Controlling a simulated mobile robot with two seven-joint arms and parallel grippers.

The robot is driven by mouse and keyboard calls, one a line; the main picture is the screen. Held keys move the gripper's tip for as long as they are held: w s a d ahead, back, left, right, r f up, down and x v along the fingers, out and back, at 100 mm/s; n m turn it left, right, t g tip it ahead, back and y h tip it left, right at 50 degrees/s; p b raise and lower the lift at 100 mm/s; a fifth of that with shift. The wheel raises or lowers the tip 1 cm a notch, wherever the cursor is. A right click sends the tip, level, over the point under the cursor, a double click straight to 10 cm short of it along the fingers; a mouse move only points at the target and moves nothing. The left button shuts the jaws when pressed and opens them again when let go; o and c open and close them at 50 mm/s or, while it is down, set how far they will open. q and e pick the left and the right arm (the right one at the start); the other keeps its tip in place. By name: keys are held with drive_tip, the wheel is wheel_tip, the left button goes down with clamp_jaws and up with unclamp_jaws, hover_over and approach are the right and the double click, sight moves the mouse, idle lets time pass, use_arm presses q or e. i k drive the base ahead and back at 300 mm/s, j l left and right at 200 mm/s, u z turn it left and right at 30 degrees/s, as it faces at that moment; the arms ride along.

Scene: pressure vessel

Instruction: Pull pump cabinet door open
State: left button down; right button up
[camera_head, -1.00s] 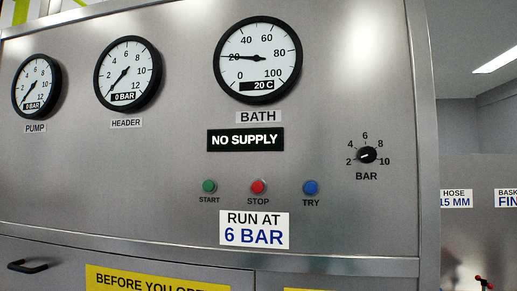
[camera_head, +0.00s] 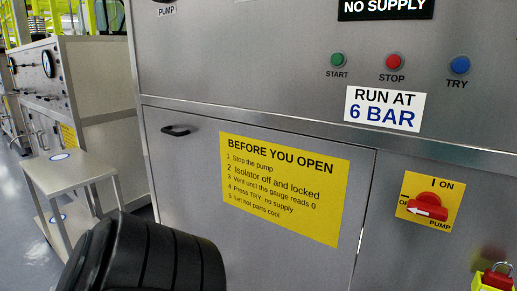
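The pump cabinet door (camera_head: 190,175) is a flat grey metal panel below the control panel. It looks shut, flush with the cabinet front. Its black bar handle (camera_head: 175,131) is near the upper left corner. A yellow notice (camera_head: 284,185) headed "BEFORE YOU OPEN" is on the door. A black ribbed rounded part (camera_head: 150,255) rises from the bottom edge in front of the door's lower left and hides part of it. No fingertips of either gripper show, and nothing touches the handle.
Right of the door is a yellow pump switch plate with a red knob (camera_head: 427,207), and a red padlock (camera_head: 497,277) is low at the right edge. A metal trolley (camera_head: 70,172) stands left of the cabinet. Another gauge cabinet (camera_head: 92,100) is behind it.

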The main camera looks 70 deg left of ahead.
sight(282, 210)
drive_tip(key=u, duration=2.35)
